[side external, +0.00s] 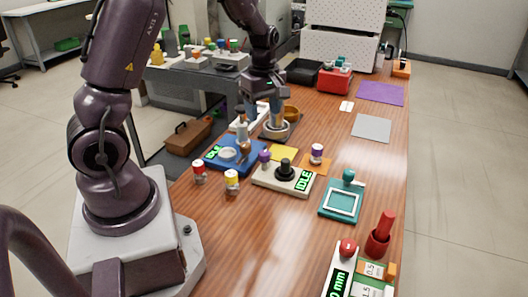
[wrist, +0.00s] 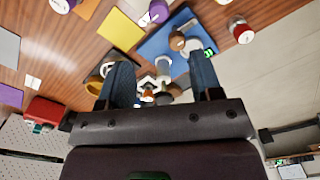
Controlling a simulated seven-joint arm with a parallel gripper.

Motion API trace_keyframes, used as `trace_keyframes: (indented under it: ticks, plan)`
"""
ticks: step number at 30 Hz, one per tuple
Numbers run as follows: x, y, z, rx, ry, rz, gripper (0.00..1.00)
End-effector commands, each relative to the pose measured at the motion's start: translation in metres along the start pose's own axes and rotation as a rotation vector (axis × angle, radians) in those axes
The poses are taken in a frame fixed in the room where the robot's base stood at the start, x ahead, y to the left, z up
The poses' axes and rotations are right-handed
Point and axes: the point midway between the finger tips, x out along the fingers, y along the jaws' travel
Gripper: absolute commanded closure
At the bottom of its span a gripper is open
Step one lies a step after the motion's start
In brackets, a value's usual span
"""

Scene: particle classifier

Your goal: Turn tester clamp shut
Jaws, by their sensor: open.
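No part is labelled as the tester clamp, and I cannot tell for sure which one it is. My gripper (side external: 264,117) points down over the far side of the work area, above a dark base with a white round part (side external: 275,128). In the wrist view my gripper (wrist: 163,78) has its two blue fingers wide apart, with small parts visible beyond and between them. A blue device (side external: 213,163) with a white ring and an IDLE display lies nearer than the gripper. A cream device (side external: 268,180) with a black knob (side external: 285,167) also reads IDLE. The fingers partly hide what lies below.
A teal device (side external: 330,214) with a white square frame stands at right. Red-topped (side external: 198,171) and yellow-marked (side external: 232,181) vials stand near the left edge. A purple-capped vial (side external: 317,153) stands on an orange mat. A red box (side external: 335,80) is behind.

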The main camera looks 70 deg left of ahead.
Motion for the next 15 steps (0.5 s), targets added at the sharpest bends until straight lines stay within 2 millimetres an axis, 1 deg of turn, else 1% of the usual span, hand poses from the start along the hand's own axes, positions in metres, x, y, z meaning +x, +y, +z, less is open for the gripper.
trace_keyframes:
  ticks: [3, 5, 8, 11, 15]
  plan:
    - [0.0, 0.001, 0.001, -0.081, -0.001, 0.006, 0.41]
    - [0.002, 0.001, 0.001, -0.1, -0.001, 0.006, 0.41]
    - [0.011, 0.001, 0.001, -0.106, -0.002, 0.003, 0.41]
    - [0.027, 0.0, 0.001, -0.106, -0.002, 0.0, 0.41]
    - [0.057, -0.001, 0.001, -0.105, -0.003, -0.002, 0.41]
